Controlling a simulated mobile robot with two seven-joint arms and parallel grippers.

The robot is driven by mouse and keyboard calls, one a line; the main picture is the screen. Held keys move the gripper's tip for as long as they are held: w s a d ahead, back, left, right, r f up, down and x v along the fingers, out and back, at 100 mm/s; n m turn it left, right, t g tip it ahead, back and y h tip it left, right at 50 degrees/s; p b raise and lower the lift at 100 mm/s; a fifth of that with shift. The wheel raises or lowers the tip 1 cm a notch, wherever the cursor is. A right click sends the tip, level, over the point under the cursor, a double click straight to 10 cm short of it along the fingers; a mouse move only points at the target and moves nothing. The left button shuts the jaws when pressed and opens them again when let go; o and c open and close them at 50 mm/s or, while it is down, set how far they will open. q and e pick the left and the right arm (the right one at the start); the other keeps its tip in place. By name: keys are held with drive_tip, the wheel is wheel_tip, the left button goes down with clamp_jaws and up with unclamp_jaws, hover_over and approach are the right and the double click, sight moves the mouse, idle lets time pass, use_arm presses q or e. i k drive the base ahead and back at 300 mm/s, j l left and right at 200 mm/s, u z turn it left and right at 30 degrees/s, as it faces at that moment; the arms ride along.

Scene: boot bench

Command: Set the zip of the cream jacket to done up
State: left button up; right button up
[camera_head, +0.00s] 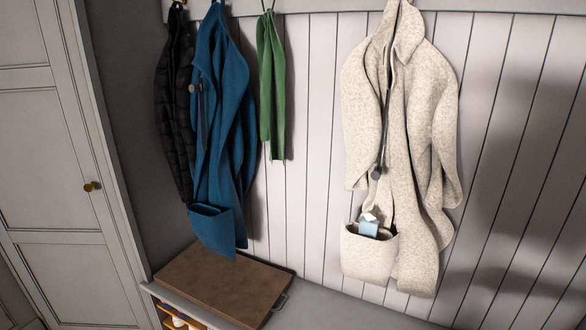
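The cream jacket (432,120) hangs on the right part of the panelled wall. Its front edges part toward the bottom. A dark zip line runs down its front, with a dark zip pull (376,173) low on it, a little above the pocket. The pocket (368,256) at the lower left of the jacket holds a small blue packet (369,228) with a white top. Neither of my grippers shows in the head view.
A blue jacket (222,110), a black quilted jacket (174,105) and a green scarf or cloth (271,85) hang to the left. A brown board or case (222,287) lies on the grey bench (330,306). A grey cupboard door (50,160) stands at the left.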

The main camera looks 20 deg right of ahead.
sight(375, 175)
drive_tip(key=z, duration=1.25)
